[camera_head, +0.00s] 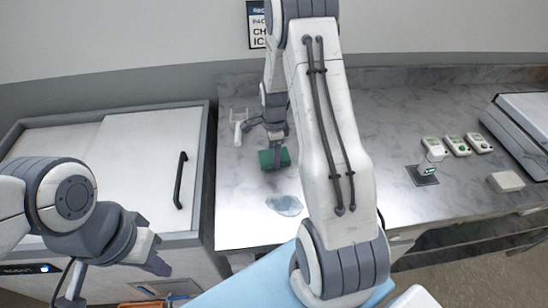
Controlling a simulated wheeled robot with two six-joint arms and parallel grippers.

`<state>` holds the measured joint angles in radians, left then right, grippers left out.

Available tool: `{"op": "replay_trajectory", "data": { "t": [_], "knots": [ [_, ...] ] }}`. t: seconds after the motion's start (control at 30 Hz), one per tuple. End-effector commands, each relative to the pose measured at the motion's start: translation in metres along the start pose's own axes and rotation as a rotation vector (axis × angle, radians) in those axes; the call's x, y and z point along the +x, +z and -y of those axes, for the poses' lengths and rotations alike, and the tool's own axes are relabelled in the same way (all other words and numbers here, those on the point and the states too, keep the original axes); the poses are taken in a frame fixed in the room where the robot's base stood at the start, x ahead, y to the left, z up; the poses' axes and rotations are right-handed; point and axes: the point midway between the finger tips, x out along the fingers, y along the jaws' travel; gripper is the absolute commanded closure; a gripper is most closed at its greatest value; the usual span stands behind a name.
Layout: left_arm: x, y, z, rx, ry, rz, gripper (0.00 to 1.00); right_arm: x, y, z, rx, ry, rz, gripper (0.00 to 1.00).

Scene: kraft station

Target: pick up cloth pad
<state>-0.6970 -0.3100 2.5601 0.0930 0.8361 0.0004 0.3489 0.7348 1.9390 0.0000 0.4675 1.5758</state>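A small dark green block-like thing (283,158), which looks like the cloth pad, lies on the marble counter (390,115). My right gripper (274,146) points down at it from above, and its fingertips overlap the green thing in the picture. I cannot tell whether they grip it. My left gripper (152,258) hangs at the lower left, in front of the white cabinet and well away from the green thing. Its finger gap is not clear, and no held object shows there.
A flat bluish patch (285,205) lies nearer on the counter. A white handled tool (239,127) is left of the green thing. Several small white devices (457,145), a dark stand (424,175) and a pale block (506,181) are at right. A white lidded chest (130,150) stands left.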

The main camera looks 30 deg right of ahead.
Motion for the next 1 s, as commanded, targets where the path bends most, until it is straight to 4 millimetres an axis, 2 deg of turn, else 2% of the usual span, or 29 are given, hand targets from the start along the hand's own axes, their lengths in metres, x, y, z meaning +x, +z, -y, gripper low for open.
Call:
{"op": "replay_trajectory", "data": {
  "t": [0.27,0.37,0.5,0.8,1.0],
  "knots": [
    [0.002,0.000,0.000,0.000,0.000,0.000,1.00,-0.005,0.000,0.000,0.000,-0.001,0.000,0.72],
    [0.006,0.000,0.000,0.000,0.000,0.000,1.00,-0.015,0.000,0.001,0.000,-0.004,0.000,0.72],
    [0.015,0.001,0.001,0.001,0.000,0.000,1.00,-0.040,0.000,0.002,0.000,-0.008,0.000,0.72],
    [0.030,0.002,0.002,0.001,0.000,0.000,1.00,-0.080,-0.033,-0.059,0.004,-0.004,0.000,0.72],
    [0.035,0.002,0.003,0.001,0.000,0.000,1.00,-0.100,-0.049,-0.087,0.002,-0.004,-0.001,0.72]
  ]
}}
